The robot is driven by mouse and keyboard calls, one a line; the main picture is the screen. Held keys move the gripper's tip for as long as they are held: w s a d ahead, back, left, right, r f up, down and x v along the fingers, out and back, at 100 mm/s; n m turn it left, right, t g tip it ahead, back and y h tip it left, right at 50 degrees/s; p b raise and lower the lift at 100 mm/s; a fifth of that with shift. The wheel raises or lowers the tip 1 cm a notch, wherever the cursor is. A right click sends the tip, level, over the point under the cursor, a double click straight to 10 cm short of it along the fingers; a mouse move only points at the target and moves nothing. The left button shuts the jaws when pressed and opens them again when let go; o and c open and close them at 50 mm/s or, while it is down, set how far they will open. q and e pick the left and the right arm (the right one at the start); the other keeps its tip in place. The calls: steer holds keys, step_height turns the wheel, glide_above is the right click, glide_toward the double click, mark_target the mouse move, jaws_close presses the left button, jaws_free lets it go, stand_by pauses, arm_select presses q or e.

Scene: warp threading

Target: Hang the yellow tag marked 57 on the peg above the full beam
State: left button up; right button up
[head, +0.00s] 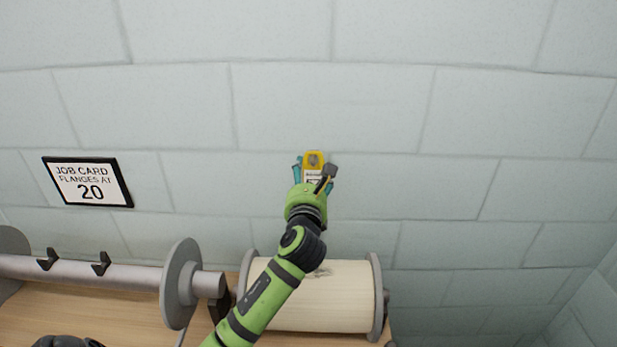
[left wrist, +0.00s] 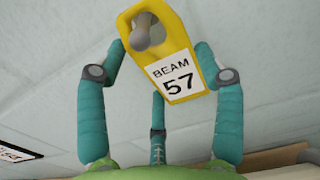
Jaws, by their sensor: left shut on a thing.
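The yellow tag (head: 322,158) has a white label, which reads BEAM 57 in the left wrist view (left wrist: 174,76). My left gripper (head: 314,172) is shut on the tag, with teal fingers at both its sides, close to the wall. The grey peg (left wrist: 150,32) shows in the hole at the tag's top; it also shows there in the head view (head: 314,159). I cannot tell how far the peg reaches through the hole. The full beam (head: 335,303), wound with cream yarn between grey flanges, lies below, partly hidden by my left arm. My right gripper is not in view.
A bare grey beam (head: 125,272) with a flange lies on the left of the wooden bench (head: 120,317). A framed job card (head: 88,182) reading FLANGES AT 20 hangs on the block wall. The wall around the tag is clear.

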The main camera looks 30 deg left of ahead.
arm_select(q)
steer(key=o, duration=1)
